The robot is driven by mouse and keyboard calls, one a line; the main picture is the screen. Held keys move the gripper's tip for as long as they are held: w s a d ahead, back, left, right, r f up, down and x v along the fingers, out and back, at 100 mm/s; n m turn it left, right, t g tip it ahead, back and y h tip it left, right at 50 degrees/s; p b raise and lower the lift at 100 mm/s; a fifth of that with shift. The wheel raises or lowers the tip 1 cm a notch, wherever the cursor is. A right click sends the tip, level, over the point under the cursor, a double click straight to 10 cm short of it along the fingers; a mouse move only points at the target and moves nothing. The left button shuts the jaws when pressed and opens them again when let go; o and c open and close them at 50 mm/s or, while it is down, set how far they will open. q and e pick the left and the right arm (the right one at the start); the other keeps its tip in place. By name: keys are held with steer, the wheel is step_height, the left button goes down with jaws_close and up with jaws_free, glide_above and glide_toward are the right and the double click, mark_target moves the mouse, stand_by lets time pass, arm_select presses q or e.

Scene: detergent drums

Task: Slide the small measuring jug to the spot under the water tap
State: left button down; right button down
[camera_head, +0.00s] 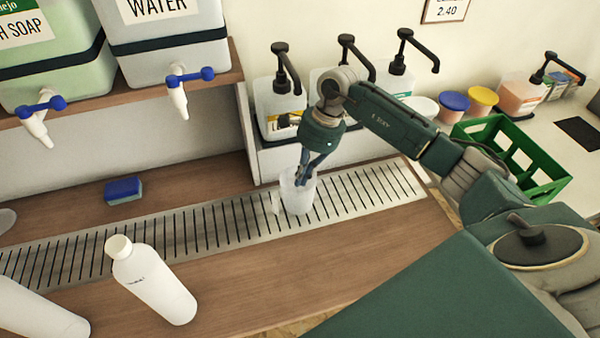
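The small measuring jug (298,197) is translucent white and stands upright on the slatted metal drip grate, right of the middle. Its handle side faces left. My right gripper (301,180) reaches down to the jug from above, its fingers close together at the jug's rim. The tips show only dimly at or through the jug wall, so I cannot tell whether they grip it. The water tap (180,92), white with a blue lever, hangs from the drum (165,50) labelled WATER, up and left of the jug. My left gripper is not in view.
A white bottle (153,280) stands in front of the grate (225,222), with another at the lower left. A blue sponge (124,191) lies behind the grate. The grate between jug and tap looks clear. Pump bottles (279,103) stand behind my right arm; a green crate (548,187) is at right.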

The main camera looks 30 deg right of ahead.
steer(key=p+x, duration=0.1)
steer(key=x, duration=0.6)
steer(key=shift+f, duration=0.1)
